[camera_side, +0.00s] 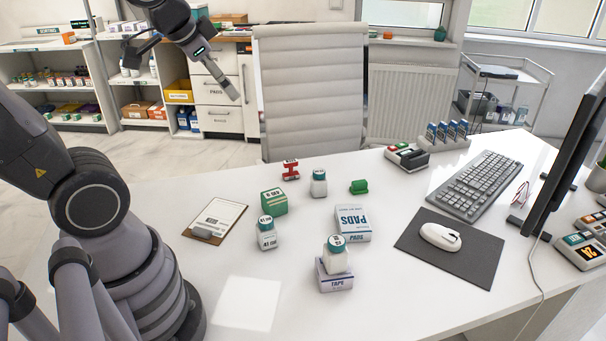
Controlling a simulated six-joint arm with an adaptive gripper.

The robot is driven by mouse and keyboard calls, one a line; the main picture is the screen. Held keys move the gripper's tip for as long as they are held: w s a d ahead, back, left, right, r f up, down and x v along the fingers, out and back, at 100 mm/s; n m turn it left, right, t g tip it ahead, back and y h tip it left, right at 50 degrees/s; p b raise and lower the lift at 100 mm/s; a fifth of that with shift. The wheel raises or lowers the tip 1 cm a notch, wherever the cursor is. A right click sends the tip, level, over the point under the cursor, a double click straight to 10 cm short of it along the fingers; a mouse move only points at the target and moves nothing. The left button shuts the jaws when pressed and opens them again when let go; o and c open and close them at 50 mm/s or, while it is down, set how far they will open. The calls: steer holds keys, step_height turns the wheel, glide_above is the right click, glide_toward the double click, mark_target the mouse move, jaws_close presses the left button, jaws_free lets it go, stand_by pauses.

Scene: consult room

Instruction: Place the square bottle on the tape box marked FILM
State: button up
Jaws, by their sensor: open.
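A small white and lilac box (335,283) reading TAPE stands near the front middle of the desk; I cannot make out the word FILM on it. A white, square-looking bottle (336,260) with a teal cap stands upright on top of this box. Two more white bottles with teal caps stand on the desk: one (267,238) to the left and a smaller one (319,187) further back. My gripper (184,76) is at the upper left, high above and well away from the bottles, with its fingers spread wide and nothing between them.
A PADS box (352,226) stands just behind the TAPE box. A green box (273,203), a red item (290,171), a green item (359,187) and a clipboard (214,219) are nearby. A mouse mat (462,267), keyboard (480,187) and monitor (565,150) fill the right.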

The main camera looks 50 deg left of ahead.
steer(key=s+d+n+g+h, duration=0.1)
steer(key=s+d+h, duration=0.1)
steer(key=s+d, duration=0.3)
steer(key=s, duration=0.3)
steer(key=shift+s+r+n, duration=0.3)
steer(key=shift+s+r, duration=0.1)
